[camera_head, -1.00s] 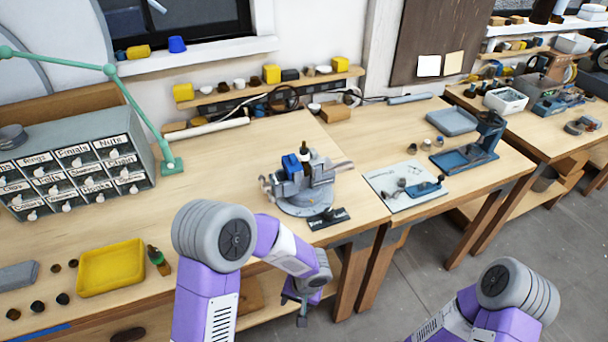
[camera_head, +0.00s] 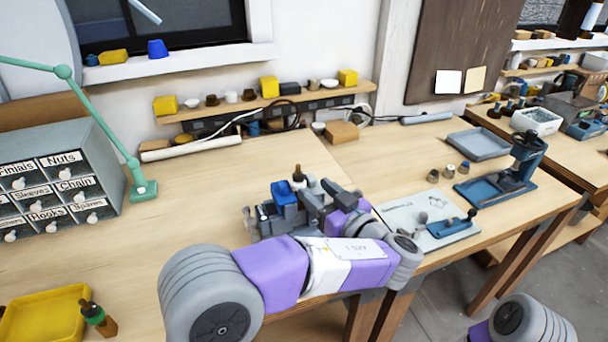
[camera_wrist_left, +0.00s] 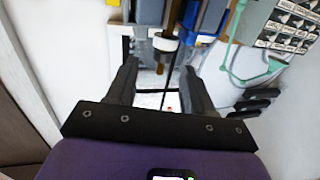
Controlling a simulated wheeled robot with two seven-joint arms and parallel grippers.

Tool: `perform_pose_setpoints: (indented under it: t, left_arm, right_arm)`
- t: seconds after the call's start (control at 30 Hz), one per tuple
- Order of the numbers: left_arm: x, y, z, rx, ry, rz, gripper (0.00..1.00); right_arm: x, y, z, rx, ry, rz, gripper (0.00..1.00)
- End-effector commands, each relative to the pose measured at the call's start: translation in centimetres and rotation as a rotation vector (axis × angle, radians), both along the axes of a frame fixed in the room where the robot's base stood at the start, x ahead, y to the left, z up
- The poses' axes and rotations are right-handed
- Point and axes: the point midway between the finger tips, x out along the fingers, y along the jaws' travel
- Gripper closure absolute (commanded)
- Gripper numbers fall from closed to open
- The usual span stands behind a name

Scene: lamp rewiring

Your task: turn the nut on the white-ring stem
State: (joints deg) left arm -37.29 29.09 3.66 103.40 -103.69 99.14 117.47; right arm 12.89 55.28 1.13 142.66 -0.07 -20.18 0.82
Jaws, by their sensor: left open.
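The grey vise (camera_head: 268,222) with a blue block (camera_head: 285,193) stands on the middle bench. A small dark-topped stem (camera_head: 297,173) rises behind the block. In the left wrist view a white ring (camera_wrist_left: 165,44) sits around a stem with a brass-coloured end (camera_wrist_left: 160,68). My left gripper (camera_wrist_left: 159,70) is open, with a finger on each side of the brass end and apparently clear of it. In the head view my left gripper (camera_head: 322,192) is at the right side of the vise, partly hidden by my arm. I cannot make out the nut clearly. My right gripper is out of view.
A labelled drawer cabinet (camera_head: 60,185) and a green lamp arm (camera_head: 110,120) stand at left. A yellow tray (camera_head: 45,318) lies at front left. A pale mat (camera_head: 400,212) with a blue tool (camera_head: 450,226) lies right of the vise. Bench behind the vise is mostly clear.

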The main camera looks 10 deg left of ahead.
Motion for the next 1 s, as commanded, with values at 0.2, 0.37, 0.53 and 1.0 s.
perform_pose_setpoints:
  t: [0.2, 0.37, 0.53, 1.0]
  left_arm:
    - [1.4, 1.9, 0.4, -0.002, -0.019, 0.007, 0.48]
    - [3.1, 3.8, 0.4, -0.001, -0.018, 0.006, 0.48]
    - [4.4, 5.2, 0.3, -0.002, -0.016, 0.003, 0.48]
    - [4.8, 5.6, 0.3, -0.001, -0.015, 0.002, 0.65]
  right_arm:
    - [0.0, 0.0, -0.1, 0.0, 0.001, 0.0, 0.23]
    - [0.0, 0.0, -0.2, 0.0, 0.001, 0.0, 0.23]
    - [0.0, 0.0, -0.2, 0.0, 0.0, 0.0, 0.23]
    - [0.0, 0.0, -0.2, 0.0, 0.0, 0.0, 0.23]
